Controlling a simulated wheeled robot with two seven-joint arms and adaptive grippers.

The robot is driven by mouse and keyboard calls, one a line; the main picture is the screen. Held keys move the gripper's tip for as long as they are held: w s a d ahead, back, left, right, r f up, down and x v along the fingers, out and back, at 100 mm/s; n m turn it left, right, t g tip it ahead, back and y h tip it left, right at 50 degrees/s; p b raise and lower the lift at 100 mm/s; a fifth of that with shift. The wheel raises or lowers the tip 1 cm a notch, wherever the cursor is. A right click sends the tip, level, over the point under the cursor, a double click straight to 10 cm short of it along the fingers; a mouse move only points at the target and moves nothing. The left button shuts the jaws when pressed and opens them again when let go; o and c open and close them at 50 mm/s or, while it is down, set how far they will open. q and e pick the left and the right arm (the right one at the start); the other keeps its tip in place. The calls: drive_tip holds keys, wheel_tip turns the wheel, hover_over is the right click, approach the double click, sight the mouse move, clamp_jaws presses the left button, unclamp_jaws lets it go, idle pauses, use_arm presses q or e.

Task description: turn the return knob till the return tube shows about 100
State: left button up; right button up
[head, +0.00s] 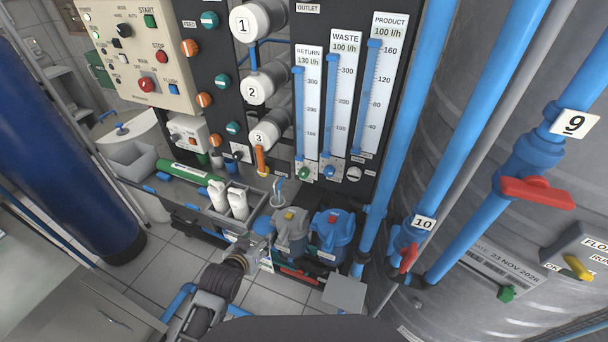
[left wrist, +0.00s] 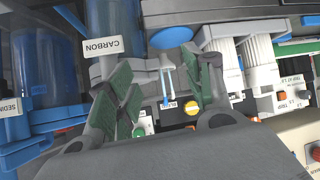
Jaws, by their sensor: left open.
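The return tube (head: 306,115) stands on the dark panel in the head view, leftmost of three scaled tubes. The sign (head: 308,58) above it reads RETURN 130 l/h. The green return knob (head: 304,173) sits at its foot, uncovered. My left gripper (head: 262,243) is below and left of the knob, apart from it, near the filter housings. In the left wrist view my left gripper (left wrist: 165,88) is open, its green-padded fingers spread with nothing held. The return knob cannot be made out there. My right gripper is not in view.
The blue waste knob (head: 329,171) and pale product knob (head: 353,173) sit close right of the return knob. A grey-lidded housing (head: 290,226), a blue-lidded housing (head: 332,229) and white cartridges (head: 238,203) stand below the panel. Blue pipes (head: 402,110) rise to the right.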

use_arm(q)
drive_tip(key=w+d+r+m+t+h, duration=0.1)
drive_tip(key=w+d+r+t+h, duration=0.3)
drive_tip(key=d+r, duration=0.5)
wheel_tip(320, 180, up, 2)
drive_tip(key=shift+w+t+h, duration=0.4)
drive_tip(key=shift+w+t, duration=0.5)
drive_tip(key=shift+d, duration=0.1)
drive_tip(key=shift+w, duration=0.1)
approach(302, 175)
drive_tip(key=shift+w, duration=0.7)
drive_tip(key=shift+d+x, duration=0.15)
drive_tip(key=shift+x, duration=1.4)
drive_tip(key=shift+d+x, duration=0.1)
drive_tip(key=shift+x, duration=2.8)
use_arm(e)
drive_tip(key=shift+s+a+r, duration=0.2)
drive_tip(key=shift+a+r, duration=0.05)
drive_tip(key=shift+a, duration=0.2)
